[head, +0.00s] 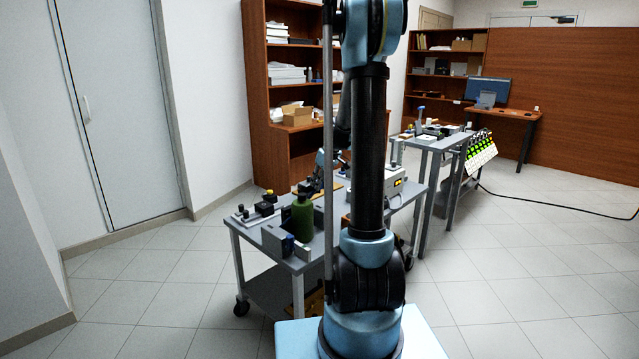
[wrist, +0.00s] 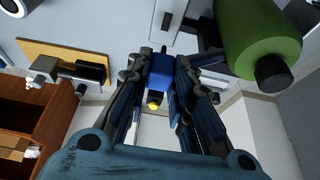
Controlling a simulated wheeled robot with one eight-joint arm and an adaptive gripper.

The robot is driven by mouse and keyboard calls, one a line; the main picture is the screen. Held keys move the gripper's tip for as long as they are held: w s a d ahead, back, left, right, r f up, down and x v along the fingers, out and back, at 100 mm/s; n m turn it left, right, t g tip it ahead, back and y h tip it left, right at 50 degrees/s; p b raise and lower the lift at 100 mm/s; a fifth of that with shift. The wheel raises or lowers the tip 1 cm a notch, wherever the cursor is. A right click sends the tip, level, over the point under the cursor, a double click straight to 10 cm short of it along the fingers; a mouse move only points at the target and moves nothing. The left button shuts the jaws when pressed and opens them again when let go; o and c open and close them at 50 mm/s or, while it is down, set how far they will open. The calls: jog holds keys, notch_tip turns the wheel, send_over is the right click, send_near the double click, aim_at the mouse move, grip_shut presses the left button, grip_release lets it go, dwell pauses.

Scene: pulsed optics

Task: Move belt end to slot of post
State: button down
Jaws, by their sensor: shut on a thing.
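In the wrist view my gripper (wrist: 161,65) is shut on a small blue block (wrist: 161,70). A dark part with a yellow knob (wrist: 154,99) shows just below the block; I cannot tell whether it is joined to it. I cannot make out a belt strap or tell whether the block is the belt end. A pale grey plate with a dark slot-like mark (wrist: 168,20) lies above the fingertips in the picture, apart from them. I cannot tell whether it is the post. In the head view my arm hides much of the bench.
A green bottle (wrist: 262,35) with a black cap is close on the right in the wrist view; it also stands on the grey bench (head: 264,247) in the head view. A wooden board (wrist: 50,52) carries dark fittings. Open floor (head: 520,270) lies to the right.

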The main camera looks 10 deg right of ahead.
send_over(317, 206)
jog(key=s+d, duration=0.1)
jog(key=s, duration=0.1)
jog(key=shift+w+f, duration=0.2)
jog(key=shift+f, duration=2.35)
jog(key=shift+f, duration=0.65)
jog(key=shift+f, duration=0.65)
jog(key=c, duration=1.3)
grip_release()
jog(key=shift+f, duration=0.1)
jog(key=shift+c, duration=0.2)
jog(key=w+v, duration=0.1)
jog(key=v, duration=1.4)
jog(key=shift+a+r, duration=0.35)
jog(key=shift+r, duration=0.2)
